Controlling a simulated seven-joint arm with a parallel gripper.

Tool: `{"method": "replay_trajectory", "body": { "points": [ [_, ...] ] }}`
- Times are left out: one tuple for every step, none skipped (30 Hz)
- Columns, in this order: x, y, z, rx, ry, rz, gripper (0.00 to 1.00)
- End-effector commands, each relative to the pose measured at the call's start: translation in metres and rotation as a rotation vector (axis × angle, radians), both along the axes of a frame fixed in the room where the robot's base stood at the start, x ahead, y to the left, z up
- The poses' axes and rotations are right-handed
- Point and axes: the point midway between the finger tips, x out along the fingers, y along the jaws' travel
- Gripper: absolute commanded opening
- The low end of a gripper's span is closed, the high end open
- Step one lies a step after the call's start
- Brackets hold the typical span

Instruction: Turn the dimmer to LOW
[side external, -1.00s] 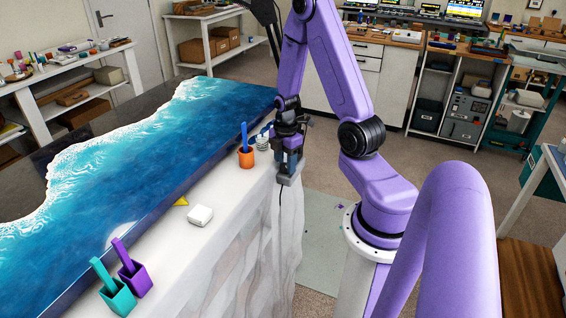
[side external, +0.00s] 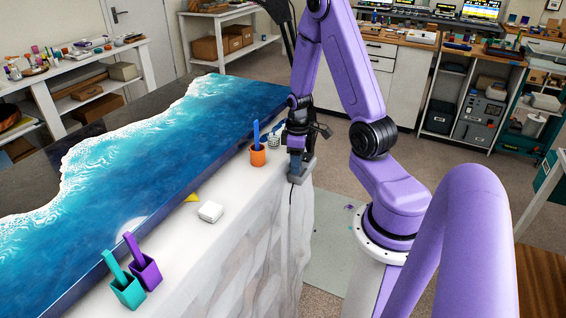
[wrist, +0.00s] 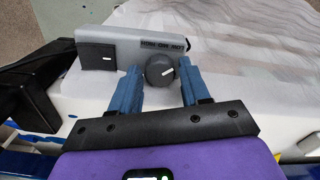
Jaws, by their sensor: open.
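The dimmer is a grey box whose round dark knob (wrist: 160,70) has a white pointer line. In the wrist view the line points to the right and slightly up. The box face (wrist: 130,42) carries small dark lettering that appears upside down and is hard to read. My gripper (wrist: 159,66) is open, with one blue finger on each side of the knob. I cannot tell whether the fingers touch it. In the side view my gripper (side external: 297,155) points down at the small grey dimmer box (side external: 308,167) at the table's edge.
A black switch (wrist: 97,57) sits beside the knob. An orange cup (side external: 258,157) with a blue stick stands close to my gripper. A white block (side external: 210,212), purple cup (side external: 146,273) and teal cup (side external: 128,292) stand along the cloth-covered edge, beside the blue resin tabletop (side external: 170,140).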

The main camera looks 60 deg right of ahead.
Motion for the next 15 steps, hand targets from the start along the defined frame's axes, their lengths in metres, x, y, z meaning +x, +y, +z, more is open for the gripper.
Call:
{"method": "replay_trajectory", "body": {
  "points": [
    [-0.0001, 0.0, 0.0, 0.0, 0.0, -0.046, 0.46],
    [-0.0001, 0.0, 0.0, 0.0, 0.0, -0.075, 0.46],
    [-0.0001, 0.0, 0.0, 0.0, 0.0, -0.113, 0.46],
    [-0.0001, 0.0, 0.0, 0.0, 0.0, -0.143, 0.46],
    [-0.0001, 0.0, 0.0, 0.0, 0.0, -0.172, 0.46],
    [-0.0001, 0.0001, 0.0, 0.0, 0.0, -0.209, 0.46],
    [0.0, 0.0, 0.0, 0.0, 0.0, -0.238, 0.46],
    [-0.0001, 0.0, 0.0, 0.0, 0.0, -0.267, 0.46],
    [-0.0001, 0.0, 0.0, 0.0, 0.0, -0.305, 0.46],
    [-0.0001, 0.0, 0.0, 0.0, 0.0, -0.334, 0.46],
    [-0.0001, 0.0, 0.0, 0.0, 0.0, -0.362, 0.46],
    [-0.0001, 0.0001, 0.0, 0.0, 0.0, -0.401, 0.46],
    [-0.0001, 0.0001, 0.0, 0.0, 0.0, -0.429, 0.46],
    [-0.0001, 0.0001, 0.0, 0.0, 0.0, -0.457, 0.46],
    [-0.0001, 0.0001, 0.0, 0.0, 0.0, -0.495, 0.46]
  ]
}}
